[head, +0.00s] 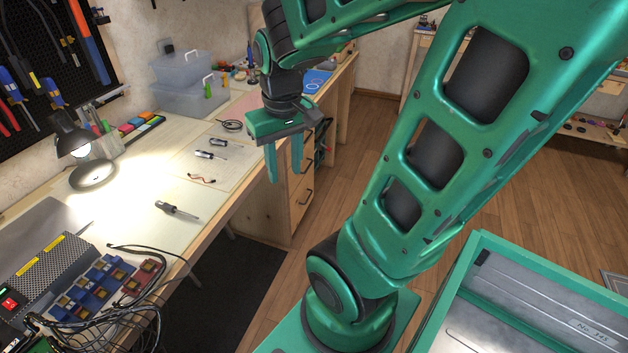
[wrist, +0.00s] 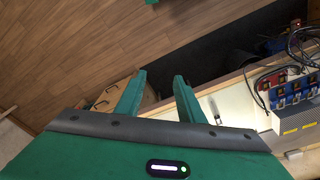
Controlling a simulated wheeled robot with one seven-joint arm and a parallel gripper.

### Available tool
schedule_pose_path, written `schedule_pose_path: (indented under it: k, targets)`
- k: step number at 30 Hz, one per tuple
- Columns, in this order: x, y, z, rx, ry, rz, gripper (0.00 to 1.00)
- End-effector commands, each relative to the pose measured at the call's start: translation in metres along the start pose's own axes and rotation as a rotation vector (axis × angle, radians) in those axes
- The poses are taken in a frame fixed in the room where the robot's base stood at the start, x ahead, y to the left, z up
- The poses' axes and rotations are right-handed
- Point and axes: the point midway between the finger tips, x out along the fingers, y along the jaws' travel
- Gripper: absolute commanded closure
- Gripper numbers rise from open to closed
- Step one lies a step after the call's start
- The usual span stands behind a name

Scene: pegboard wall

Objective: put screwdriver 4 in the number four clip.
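My gripper (head: 285,176) is open and empty, pointing down beyond the bench's front edge; in the wrist view its fingers (wrist: 160,76) are apart with nothing between them. A screwdriver (head: 176,210) with a dark grey handle lies on the bench, left of and nearer than the gripper. Two shorter dark-handled tools, one a screwdriver (head: 210,155) and one beside it (head: 216,142), lie farther back. No numbers are readable on them, so I cannot tell which is screwdriver 4. The pegboard (head: 45,60) shows only partly at the upper left; no number four clip can be made out.
A lit desk lamp (head: 72,138) stands by the wall. A power supply box (head: 45,268) and cables crowd the near left of the bench. Clear plastic bins (head: 188,96) stand at the back. A green-rimmed tray (head: 470,262) is at the lower right.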

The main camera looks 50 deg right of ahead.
Motion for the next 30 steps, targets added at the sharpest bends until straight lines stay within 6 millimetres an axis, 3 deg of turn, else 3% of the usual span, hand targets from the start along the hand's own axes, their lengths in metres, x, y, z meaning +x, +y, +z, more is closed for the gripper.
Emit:
schedule_pose_path:
  k: [3, 9, 25, 30]
  targets:
    - [-0.008, 0.021, 0.044, 0.123, -0.051, -0.005, 0.65]
    - [-0.011, 0.032, 0.083, 0.223, -0.105, -0.017, 0.65]
    - [-0.011, 0.033, 0.086, 0.232, -0.110, -0.018, 0.65]
    - [-0.005, 0.029, 0.074, 0.231, -0.124, -0.011, 0.65]
